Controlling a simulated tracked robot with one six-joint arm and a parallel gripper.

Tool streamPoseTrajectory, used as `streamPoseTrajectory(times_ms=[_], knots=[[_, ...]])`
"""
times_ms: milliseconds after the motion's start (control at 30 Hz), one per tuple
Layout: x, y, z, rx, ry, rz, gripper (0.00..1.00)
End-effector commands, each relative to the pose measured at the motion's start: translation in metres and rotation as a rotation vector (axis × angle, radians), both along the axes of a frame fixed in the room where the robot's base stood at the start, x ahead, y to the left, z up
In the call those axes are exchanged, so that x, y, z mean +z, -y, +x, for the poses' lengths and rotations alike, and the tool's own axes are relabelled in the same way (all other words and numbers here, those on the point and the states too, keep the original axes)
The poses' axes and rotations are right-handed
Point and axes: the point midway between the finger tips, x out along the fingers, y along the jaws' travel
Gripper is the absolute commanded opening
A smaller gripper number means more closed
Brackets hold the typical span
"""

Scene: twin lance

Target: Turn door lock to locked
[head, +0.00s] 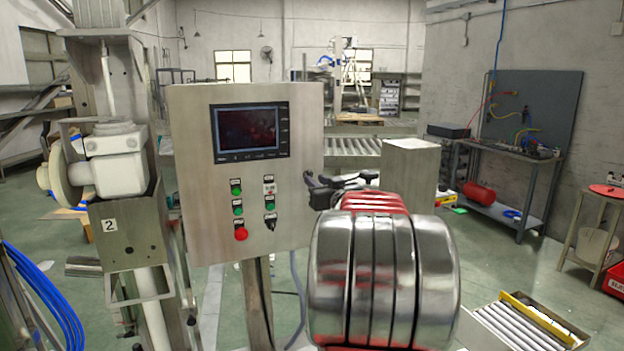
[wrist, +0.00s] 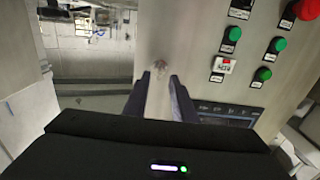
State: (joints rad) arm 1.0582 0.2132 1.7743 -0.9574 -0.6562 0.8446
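The grey metal control cabinet (head: 205,225) stands in the middle of the head view, and its button panel shows upside down in the wrist view (wrist: 285,90). A small metallic fitting (wrist: 160,66), perhaps the door lock, sits near the cabinet's edge in the wrist view. It is too small and blurred to tell its position. My gripper (head: 322,186) is beside the cabinet's right edge in the head view. In the wrist view my gripper (wrist: 158,82) is open, its dark fingers on either side of the line to the fitting, with nothing seen between them. Contact cannot be told.
The cabinet front carries a screen (head: 247,132), a red button (head: 241,234), several green buttons and a black selector knob (head: 270,222). A grey box (head: 410,168) stands behind my gripper. A roller conveyor piece (head: 510,325) lies at lower right. Floor is open right of my arm.

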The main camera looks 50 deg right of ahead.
Motion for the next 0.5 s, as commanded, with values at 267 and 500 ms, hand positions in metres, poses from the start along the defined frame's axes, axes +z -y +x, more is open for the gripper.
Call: streamPoseTrajectory(times_ms=[267, 500], knots=[[-0.001, 0.016, 0.029, 0.001, -0.001, 0.001, 0.24], [0.000, 0.021, 0.036, 0.000, 0.000, 0.000, 0.24]])
